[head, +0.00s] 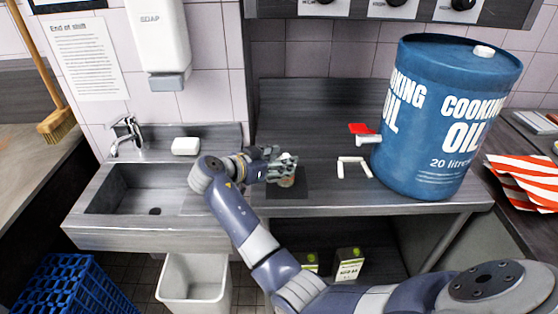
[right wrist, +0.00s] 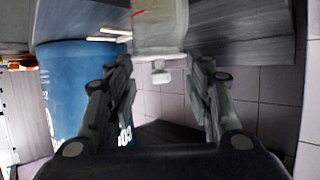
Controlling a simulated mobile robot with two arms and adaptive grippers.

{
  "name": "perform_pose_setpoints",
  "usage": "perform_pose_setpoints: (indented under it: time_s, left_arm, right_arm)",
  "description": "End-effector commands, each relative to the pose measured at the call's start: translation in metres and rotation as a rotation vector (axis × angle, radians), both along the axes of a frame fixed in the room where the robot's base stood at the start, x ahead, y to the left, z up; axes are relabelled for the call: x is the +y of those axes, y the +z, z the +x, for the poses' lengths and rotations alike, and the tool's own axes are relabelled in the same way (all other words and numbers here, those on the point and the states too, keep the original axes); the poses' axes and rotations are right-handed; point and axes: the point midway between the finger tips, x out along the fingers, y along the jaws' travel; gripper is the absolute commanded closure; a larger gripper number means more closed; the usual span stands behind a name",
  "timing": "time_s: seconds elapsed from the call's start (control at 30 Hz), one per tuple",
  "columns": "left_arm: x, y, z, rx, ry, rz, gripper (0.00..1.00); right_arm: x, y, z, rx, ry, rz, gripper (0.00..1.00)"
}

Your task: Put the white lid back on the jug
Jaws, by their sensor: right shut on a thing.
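My right gripper (head: 283,167) is low over the back counter, on a dark square patch. In the right wrist view, its two fingers (right wrist: 160,65) are on either side of a pale thing with a small white knob (right wrist: 160,76). I take the knobbed part to be the white lid, and the pale body (right wrist: 160,28) beyond the fingertips to be the jug. In the head view the gripper covers most of both. My left gripper is not in view.
A blue cooking oil drum (head: 425,125) with a red-levered tap (head: 362,132) stands to the right. A white bracket-shaped thing (head: 353,162) lies on the counter (head: 335,195) before it. A sink (head: 125,198) and soap (head: 186,146) are to the left.

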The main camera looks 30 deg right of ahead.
Motion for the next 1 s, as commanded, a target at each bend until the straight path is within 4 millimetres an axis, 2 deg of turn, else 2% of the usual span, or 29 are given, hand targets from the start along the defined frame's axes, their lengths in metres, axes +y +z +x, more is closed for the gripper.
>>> perform_pose_setpoints:
  time_s: [0.2,0.23,0.3,0.73,0.87,1.0]
  left_arm:
    - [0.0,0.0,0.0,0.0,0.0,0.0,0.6]
    - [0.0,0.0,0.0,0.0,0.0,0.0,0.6]
    - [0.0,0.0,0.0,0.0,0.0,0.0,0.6]
    - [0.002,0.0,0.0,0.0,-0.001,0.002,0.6]
    - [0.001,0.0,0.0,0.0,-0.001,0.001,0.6]
    - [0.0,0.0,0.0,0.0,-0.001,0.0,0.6]
  right_arm:
    - [0.0,0.0,0.0,-0.001,0.0,0.0,0.62]
    - [0.0,0.0,0.0,-0.001,0.0,0.0,0.46]
    - [0.0,0.0,0.0,-0.001,0.0,0.0,0.3]
    - [0.0,0.005,0.0,-0.003,-0.001,0.0,0.29]
    - [0.0,0.023,0.0,-0.006,-0.001,0.0,0.29]
    - [0.0,0.052,0.0,-0.007,-0.002,0.001,0.29]
